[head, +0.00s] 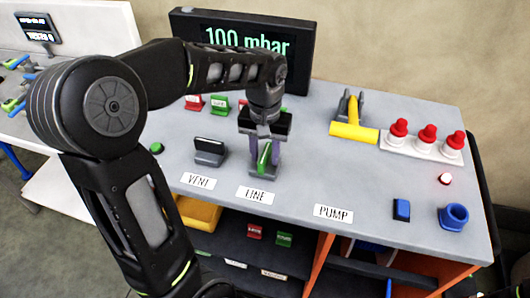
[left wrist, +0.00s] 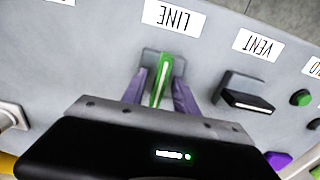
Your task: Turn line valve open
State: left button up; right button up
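The line valve, above the LINE label (head: 255,195), has a green handle (head: 264,157) that points roughly toward the front edge. The handle also shows in the left wrist view (left wrist: 162,82), lengthwise toward the LINE label. My left gripper (head: 263,152) is lowered over this valve from above. Its two purple-grey fingers stand on either side of the green handle, with small gaps visible in the left wrist view (left wrist: 160,95). The gripper body hides part of the valve base. My right gripper is not in view.
The vent valve (head: 209,150), with a black handle set crosswise, stands just left of the line valve. A display (head: 245,45) behind reads 100 mbar. A yellow-handled tool (head: 354,132), red-capped parts (head: 427,134), a blue switch (head: 401,210) and a blue cup (head: 454,217) are to the right.

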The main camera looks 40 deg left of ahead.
aim_at(265, 153)
pick_arm(q)
notch_tip(265, 153, up, 8)
jog(key=shift+f, duration=0.1)
dwell(0.4)
